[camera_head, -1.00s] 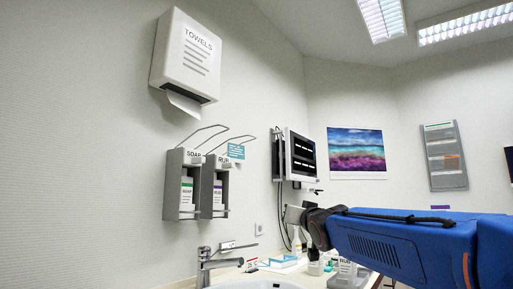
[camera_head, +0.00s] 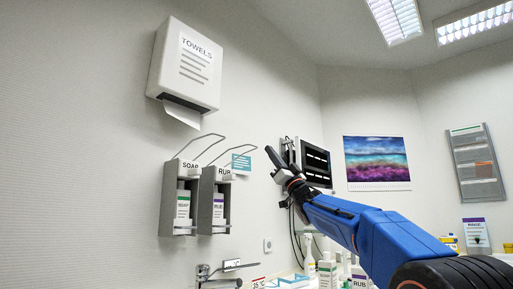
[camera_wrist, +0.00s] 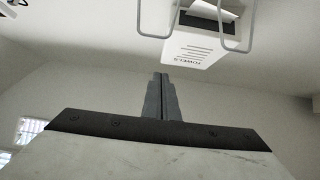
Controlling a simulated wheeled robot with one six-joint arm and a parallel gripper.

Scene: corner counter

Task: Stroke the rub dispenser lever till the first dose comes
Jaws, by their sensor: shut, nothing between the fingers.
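The rub dispenser (camera_head: 208,200) hangs on the left wall, a grey holder with a bottle marked RUB in purple. Its wire lever (camera_head: 238,139) loops out to the right from the top. The soap dispenser (camera_head: 176,200) with a green-marked bottle hangs just left of it, with a similar wire lever (camera_head: 203,137). My gripper (camera_head: 270,153) is raised to the right of the levers, apart from them in the picture. In the wrist view my gripper's fingers (camera_wrist: 161,80) are together and empty, with parts of two wire loops beyond them near the top.
A white towel box (camera_head: 186,68) hangs above the dispensers. A tap (camera_head: 205,275) is below them. A dark screen (camera_head: 315,163) is on the wall behind my arm. Bottles, including one marked RUB (camera_head: 360,279), stand on the counter at lower right.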

